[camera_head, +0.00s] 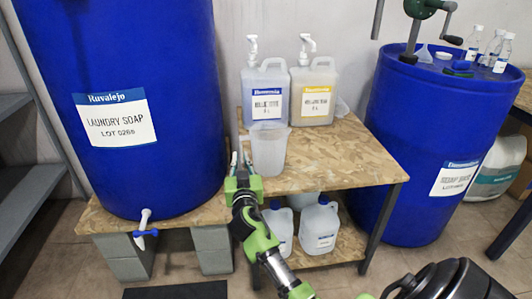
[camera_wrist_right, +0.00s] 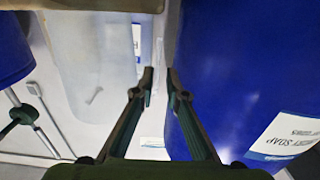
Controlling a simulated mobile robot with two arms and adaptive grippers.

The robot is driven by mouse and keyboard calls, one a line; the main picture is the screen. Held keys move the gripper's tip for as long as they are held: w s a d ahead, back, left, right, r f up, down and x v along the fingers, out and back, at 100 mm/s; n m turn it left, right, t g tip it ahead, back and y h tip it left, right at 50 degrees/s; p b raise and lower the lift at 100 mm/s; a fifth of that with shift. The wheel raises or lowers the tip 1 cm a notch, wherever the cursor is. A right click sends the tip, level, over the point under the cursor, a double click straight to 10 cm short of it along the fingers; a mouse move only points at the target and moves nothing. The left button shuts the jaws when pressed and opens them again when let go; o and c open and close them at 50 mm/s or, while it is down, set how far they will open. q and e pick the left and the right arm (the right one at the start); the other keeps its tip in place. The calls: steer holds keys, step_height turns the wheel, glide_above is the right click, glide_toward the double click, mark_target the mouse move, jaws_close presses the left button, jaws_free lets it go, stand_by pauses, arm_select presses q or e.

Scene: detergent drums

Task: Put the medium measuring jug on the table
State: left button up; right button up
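The measuring jug (camera_head: 269,152), translucent and upright, appears to stand on the wooden table (camera_head: 335,165), in front of two white pump canisters. My right gripper (camera_head: 239,160) is just left of the jug, between it and the big blue drum. Its fingers point away from the head camera. In the right wrist view, the fingertips (camera_wrist_right: 160,80) are a small gap apart, and I see nothing clearly held between them. A large translucent body (camera_wrist_right: 95,60), probably the jug, is left of the fingers there. My left gripper is not in view.
The blue laundry soap drum (camera_head: 125,100) stands close left of my right gripper. Behind the jug are the canisters (camera_head: 265,88) and (camera_head: 314,90). White jugs (camera_head: 319,228) sit on the lower shelf. Another blue drum (camera_head: 425,150) stands right. The table's right part is clear.

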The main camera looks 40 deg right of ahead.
mark_target(241, 152)
steer(key=x, duration=0.4)
steer(key=shift+w+d+f, duration=0.1)
steer(key=shift+w+d, duration=0.05)
steer(key=shift+d, duration=0.15)
steer(key=shift+w, duration=0.1)
jaws_close()
